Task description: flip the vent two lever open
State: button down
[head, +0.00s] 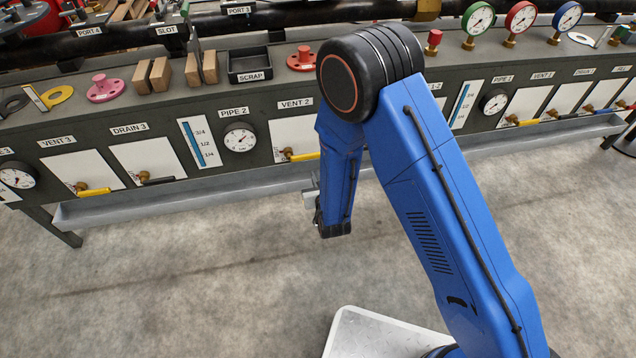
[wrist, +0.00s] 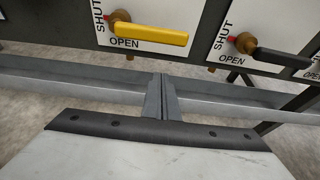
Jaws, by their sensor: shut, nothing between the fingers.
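The vent two lever (head: 304,156) is a yellow handle on a brass pivot, low on the white VENT 2 panel (head: 294,131) of the grey bench front. A yellow lever (wrist: 150,33), apparently the same one, shows at the top of the wrist view. It lies nearly level, with OPEN printed beneath it and SHUT written upright at its left. My gripper (wrist: 163,98) is shut and empty, below the lever in the picture and apart from it. In the head view my arm's end hangs in front of the bench, and the fingertips cannot be made out.
A black lever (wrist: 283,58) sits on the panel to the right. A grey trough (head: 240,181) runs along the bench below the levers. The PIPE 2 gauge (head: 239,138) is left of the VENT 2 panel. Open floor lies in front.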

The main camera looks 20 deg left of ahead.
jog(key=shift+w+a+r, duration=0.35)
jog(key=shift+w+r, duration=0.25)
jog(key=shift+r, duration=0.2)
jog(key=shift+w+a+r, duration=0.3)
jog(key=shift+w+r, duration=0.25)
jog(key=shift+r, duration=0.2)
jog(key=shift+a, duration=0.1)
